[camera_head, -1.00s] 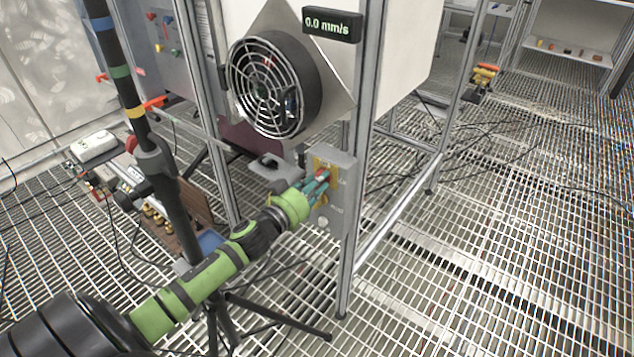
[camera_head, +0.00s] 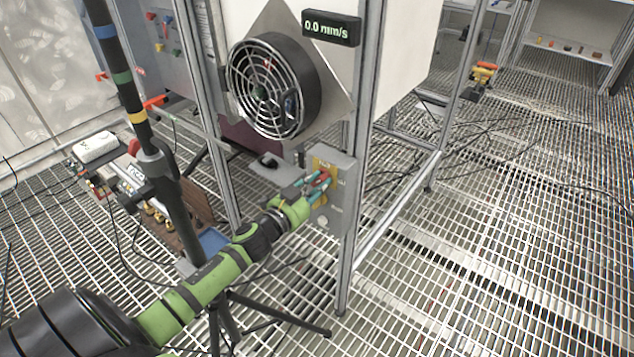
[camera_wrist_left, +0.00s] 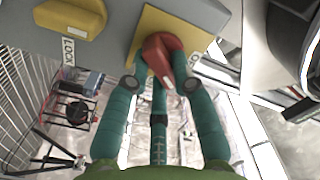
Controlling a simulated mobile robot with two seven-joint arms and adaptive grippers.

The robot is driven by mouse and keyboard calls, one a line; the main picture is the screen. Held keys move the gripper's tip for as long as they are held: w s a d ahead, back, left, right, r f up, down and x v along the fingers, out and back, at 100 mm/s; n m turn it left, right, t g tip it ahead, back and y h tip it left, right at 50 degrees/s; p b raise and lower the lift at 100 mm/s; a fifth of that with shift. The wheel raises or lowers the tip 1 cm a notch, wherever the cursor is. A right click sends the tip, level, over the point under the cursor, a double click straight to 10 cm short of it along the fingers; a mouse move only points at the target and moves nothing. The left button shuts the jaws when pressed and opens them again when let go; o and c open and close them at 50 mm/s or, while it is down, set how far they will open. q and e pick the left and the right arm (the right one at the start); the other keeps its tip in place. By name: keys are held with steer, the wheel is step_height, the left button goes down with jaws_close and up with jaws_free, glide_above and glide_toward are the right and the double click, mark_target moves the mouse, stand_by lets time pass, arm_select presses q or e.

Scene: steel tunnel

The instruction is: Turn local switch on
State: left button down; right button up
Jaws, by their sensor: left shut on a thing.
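The local switch is a red rotary knob (camera_wrist_left: 160,50) on a yellow plate (camera_wrist_left: 205,22), on the front of a grey control box (camera_head: 343,167) fixed to the metal frame. My left gripper (camera_head: 318,188) is at the box, its teal fingers around the red knob. In the left wrist view my left gripper (camera_wrist_left: 160,82) is shut on the knob, which looks tilted there. The fingers partly hide the knob and its plate lettering. My right gripper is in neither view.
A caged fan (camera_head: 272,85) and a "0.0 mm/s" display (camera_head: 332,27) are above the box. A pale round button (camera_head: 322,221) is below the knob. A black tripod pole (camera_head: 178,195) stands left of my arm. Grating floor is open at right.

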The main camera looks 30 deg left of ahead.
arm_select(q)
steer(key=shift+f+m, duration=0.2)
steer(key=shift+m, duration=4.8)
steer(key=shift+a, duration=0.1)
steer(key=c, duration=1)
jaws_free()
steer(key=shift+c, duration=0.2)
steer(key=shift+s, duration=0.1)
steer(key=s, duration=1.1)
steer(key=shift+s+a, duration=0.4)
steer(key=shift+a, duration=0.05)
